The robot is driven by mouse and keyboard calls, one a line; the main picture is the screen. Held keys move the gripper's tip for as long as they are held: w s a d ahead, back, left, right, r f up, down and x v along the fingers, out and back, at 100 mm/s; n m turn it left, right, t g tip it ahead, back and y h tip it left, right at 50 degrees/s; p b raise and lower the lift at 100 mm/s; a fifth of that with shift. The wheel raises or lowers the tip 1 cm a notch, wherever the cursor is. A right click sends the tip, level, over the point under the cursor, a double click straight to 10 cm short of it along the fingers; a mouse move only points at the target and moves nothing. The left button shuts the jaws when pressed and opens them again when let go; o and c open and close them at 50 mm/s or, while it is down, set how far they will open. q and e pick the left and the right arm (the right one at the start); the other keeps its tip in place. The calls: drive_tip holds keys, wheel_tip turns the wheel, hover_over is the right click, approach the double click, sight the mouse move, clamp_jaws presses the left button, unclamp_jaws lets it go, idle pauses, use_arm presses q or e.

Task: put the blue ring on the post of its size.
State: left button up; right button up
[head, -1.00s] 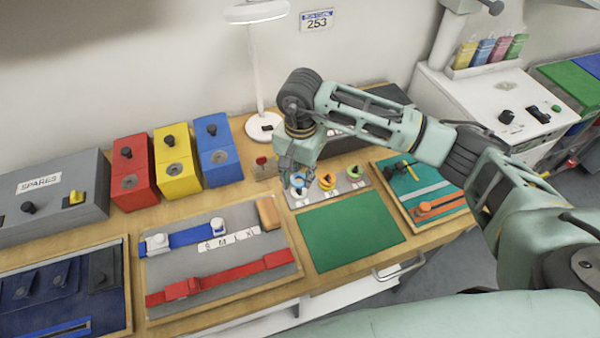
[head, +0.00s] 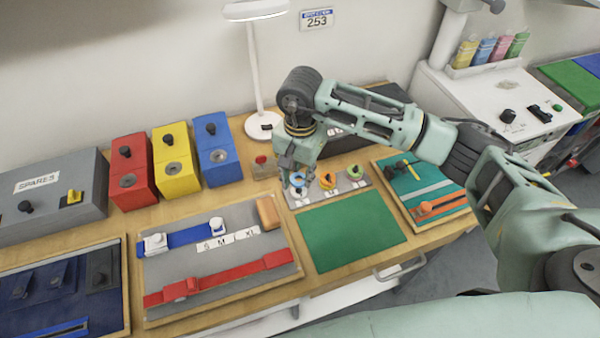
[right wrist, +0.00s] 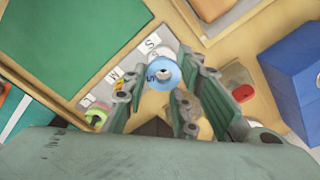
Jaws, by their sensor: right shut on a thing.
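The blue ring (head: 298,179) is at the left end of the grey post board (head: 341,197), by the label S. It also shows in the right wrist view (right wrist: 163,75), between my fingers. My right gripper (head: 291,174) points down there, shut on the ring. The post beneath is mostly hidden, so I cannot tell whether the ring is around it. An orange ring (head: 327,182) is at the middle place and a green ring (head: 354,173) at the right one. My left gripper is not in view.
A green mat (head: 352,230) lies clear in front of the board. A teal tray (head: 432,190) with an orange strap is on the right. A lamp (head: 258,75) and a small red-topped block (head: 262,163) stand close to my right gripper. Red, yellow and blue boxes (head: 218,152) stand left.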

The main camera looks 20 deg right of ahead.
drive_tip(key=shift+f+b, duration=0.1)
drive_tip(key=shift+b, duration=0.75)
idle(1.1)
drive_tip(key=shift+f+b, duration=0.7)
drive_tip(key=shift+b, duration=0.2)
idle(0.5)
drive_tip(key=o, duration=0.8)
drive_tip(key=shift+c, duration=0.2)
drive_tip(key=o, duration=0.4)
drive_tip(key=shift+r, duration=0.1)
